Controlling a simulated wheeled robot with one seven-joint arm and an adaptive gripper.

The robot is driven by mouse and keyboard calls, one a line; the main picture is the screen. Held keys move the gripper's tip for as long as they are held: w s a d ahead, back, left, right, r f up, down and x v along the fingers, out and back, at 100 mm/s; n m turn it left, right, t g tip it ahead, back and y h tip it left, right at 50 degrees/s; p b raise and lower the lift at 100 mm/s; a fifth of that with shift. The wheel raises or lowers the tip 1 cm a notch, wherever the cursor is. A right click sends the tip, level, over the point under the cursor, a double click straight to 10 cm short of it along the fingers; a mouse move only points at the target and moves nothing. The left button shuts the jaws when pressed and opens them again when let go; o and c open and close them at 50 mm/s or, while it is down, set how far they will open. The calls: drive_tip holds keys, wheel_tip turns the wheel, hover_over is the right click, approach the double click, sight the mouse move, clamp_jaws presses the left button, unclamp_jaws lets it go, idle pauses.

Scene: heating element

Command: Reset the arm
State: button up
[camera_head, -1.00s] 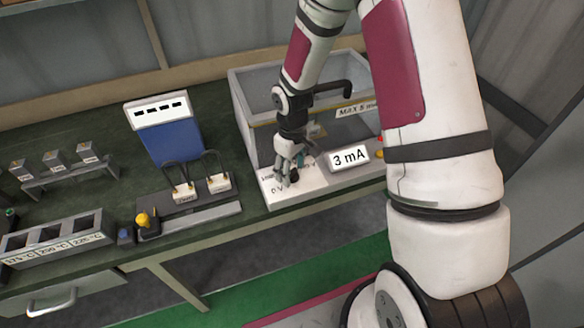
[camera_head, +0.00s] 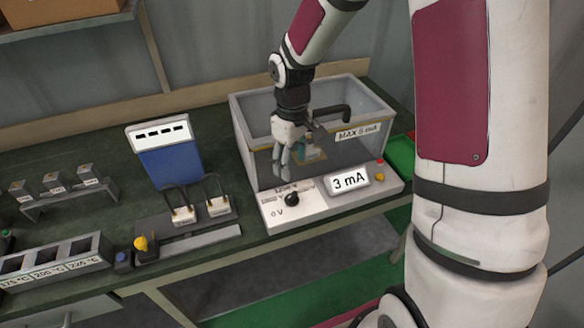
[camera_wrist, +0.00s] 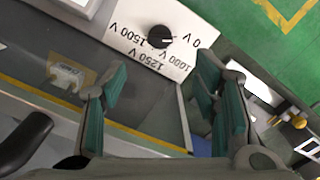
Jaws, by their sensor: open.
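My gripper (camera_head: 283,160) hangs in front of the grey tank-like box (camera_head: 243,132) in the head view, above the control panel and apart from the black knob. In the wrist view my gripper (camera_wrist: 160,95) has its two green-padded fingers spread, with nothing between them. The black knob (camera_head: 292,199) sits on the white panel (camera_head: 270,215) with a "0 V" mark. The wrist view also shows the knob (camera_wrist: 160,37), with markings 1000 V, 1250 V, 1500 V and 0 V around it. My arm comes down from the upper right.
A "3 mA" display (camera_head: 349,181) is beside the knob. A blue device (camera_head: 170,160) and white connectors with black cables (camera_head: 183,215) stand to the left. A yellow-topped knob (camera_head: 141,243) and a slotted block (camera_head: 60,258) are farther left. A black handle (camera_head: 333,112) rises at the box.

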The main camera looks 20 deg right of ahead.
idle(0.4)
drive_tip(key=s+r+m+t, duration=0.5)
drive_tip(key=s+r+m, duration=0.1)
drive_tip(key=s+r, duration=1.6)
drive_tip(key=shift+s+r, duration=0.2)
drive_tip(key=shift+r, duration=0.45)
